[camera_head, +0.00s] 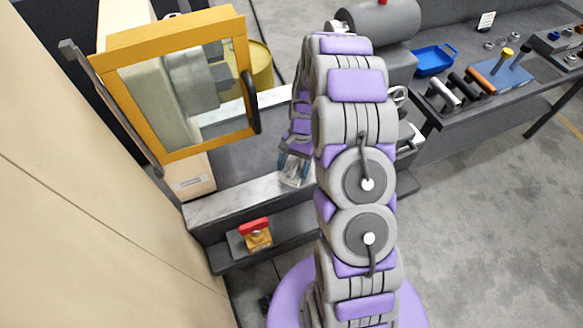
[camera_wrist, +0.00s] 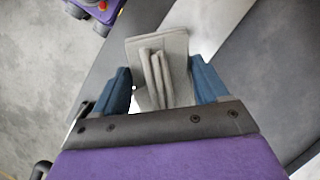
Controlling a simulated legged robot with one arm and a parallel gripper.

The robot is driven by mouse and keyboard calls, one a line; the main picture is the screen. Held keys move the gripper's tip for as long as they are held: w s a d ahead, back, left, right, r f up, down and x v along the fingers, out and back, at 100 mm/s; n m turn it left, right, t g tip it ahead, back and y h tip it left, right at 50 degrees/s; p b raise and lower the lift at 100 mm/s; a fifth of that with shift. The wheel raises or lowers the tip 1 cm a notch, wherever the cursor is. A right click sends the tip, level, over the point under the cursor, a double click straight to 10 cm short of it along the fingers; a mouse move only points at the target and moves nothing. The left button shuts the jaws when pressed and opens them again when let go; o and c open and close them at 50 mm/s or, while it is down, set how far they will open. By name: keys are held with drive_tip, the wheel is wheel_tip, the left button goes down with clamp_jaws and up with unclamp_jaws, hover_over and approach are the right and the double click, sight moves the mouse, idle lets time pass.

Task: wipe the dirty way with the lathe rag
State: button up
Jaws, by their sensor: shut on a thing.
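My gripper (camera_head: 294,165) hangs over the front way of the lathe. In the wrist view my gripper (camera_wrist: 162,85) has its two blue fingers shut on a pale grey folded rag (camera_wrist: 158,50). The rag (camera_head: 294,177) shows as a small pale patch below the fingers in the head view, at the way; whether it touches the metal is hard to tell. The front way (camera_head: 232,202) is a light metal strip with darker grey mottling, running left from under my gripper. The same pale strip (camera_wrist: 207,38) passes behind the rag in the wrist view.
A yellow-framed clear guard (camera_head: 178,85) stands at left over the lathe's chuck (camera_head: 197,80). A yellow box with a red top (camera_head: 255,234) sits below the way. A bench with a blue tray (camera_head: 435,60) and tools is at right. Open floor (camera_head: 480,220) lies at lower right.

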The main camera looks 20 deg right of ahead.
sight(291, 168)
drive_tip(key=shift+r, duration=0.55)
drive_tip(key=a+r+p, duration=0.1)
drive_tip(key=a+r, duration=0.1)
drive_tip(key=r, duration=0.1)
drive_tip(key=shift+a, duration=0.15)
drive_tip(key=shift+r+p, duration=0.1)
drive_tip(key=shift+p, duration=0.2)
drive_tip(key=shift+d, duration=0.9)
